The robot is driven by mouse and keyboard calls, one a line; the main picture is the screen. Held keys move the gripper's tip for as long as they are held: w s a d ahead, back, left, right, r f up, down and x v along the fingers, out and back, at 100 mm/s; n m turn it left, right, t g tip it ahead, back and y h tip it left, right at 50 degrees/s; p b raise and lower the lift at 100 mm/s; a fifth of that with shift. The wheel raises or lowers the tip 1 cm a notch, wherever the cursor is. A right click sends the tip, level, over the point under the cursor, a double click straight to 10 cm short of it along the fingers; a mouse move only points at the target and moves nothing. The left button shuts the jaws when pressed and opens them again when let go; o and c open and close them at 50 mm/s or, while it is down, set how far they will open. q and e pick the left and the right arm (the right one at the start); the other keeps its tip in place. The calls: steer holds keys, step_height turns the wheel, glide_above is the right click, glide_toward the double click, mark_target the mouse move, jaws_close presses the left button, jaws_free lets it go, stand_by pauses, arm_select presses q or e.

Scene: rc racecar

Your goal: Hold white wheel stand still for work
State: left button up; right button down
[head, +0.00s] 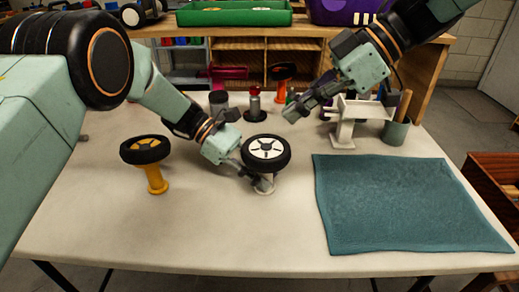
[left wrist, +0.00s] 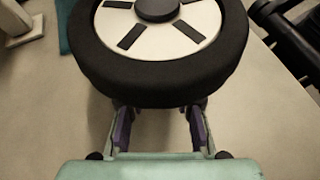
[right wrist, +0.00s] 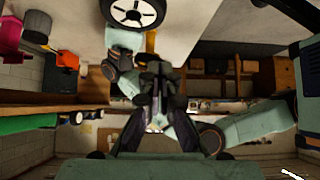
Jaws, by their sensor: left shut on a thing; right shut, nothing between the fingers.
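The white wheel stand (head: 265,187) stands upright on the table, with a black-tyred, white-hubbed wheel (head: 266,150) on top. My left gripper (head: 260,182) is low beside it, shut on the stand below the wheel. In the left wrist view the wheel (left wrist: 160,75) hides the stand and the fingertips (left wrist: 160,120). My right gripper (head: 298,109) is shut and empty, up and to the right of the wheel, left of the white bracket-like stand. The right wrist view shows its closed fingers (right wrist: 157,85) and the wheel (right wrist: 135,13) at the top.
A yellow stand (head: 156,180) with another wheel (head: 146,149) is at the left. A teal mat (head: 410,205) covers the right side. A white bracket-like stand (head: 345,130) and a cup (head: 394,132) are behind it. Several tools stand along the back. The front table is clear.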

steer(key=v, duration=0.5)
steer(key=shift+d+r, duration=0.2)
steer(key=shift+d, duration=0.1)
arm_select(q)
steer(key=o, duration=1.1)
steer(key=shift+o, duration=0.2)
steer(key=shift+a, duration=0.1)
steer(key=v, duration=1.2)
